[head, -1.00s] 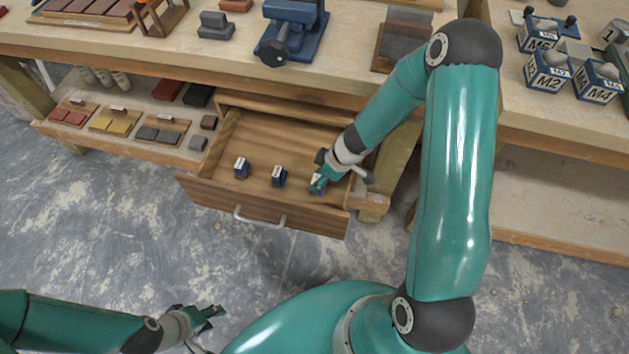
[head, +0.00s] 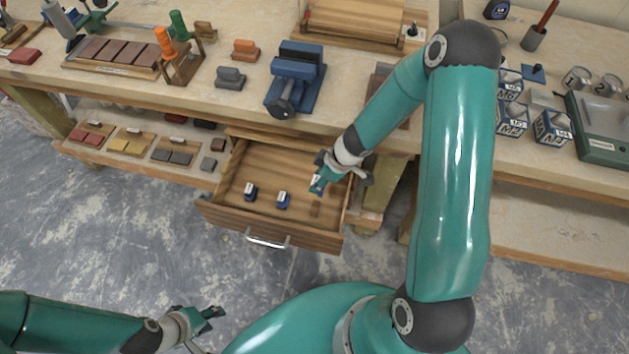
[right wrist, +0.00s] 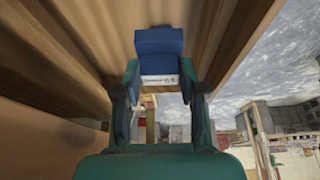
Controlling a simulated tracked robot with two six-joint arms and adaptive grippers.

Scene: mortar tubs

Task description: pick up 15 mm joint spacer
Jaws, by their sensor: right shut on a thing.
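My right gripper (head: 318,186) is over the right part of the open wooden drawer. In the right wrist view it is shut on a blue joint spacer (right wrist: 160,45), held between both fingers. The spacer has a white label strip with print too small to read. In the head view the held spacer is mostly hidden by the gripper. Two more blue spacers with white tops stand in the drawer, a left one (head: 250,191) and a middle one (head: 283,199). My left gripper (head: 207,313) is open and empty above the floor, far from the drawer.
The drawer (head: 215,213) is pulled out below the bench, with its handle (head: 267,241) in front. A blue vise (head: 296,80) stands on the bench above. Sample boards lie on the lower shelf (head: 130,158) to the left. The floor in front is clear.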

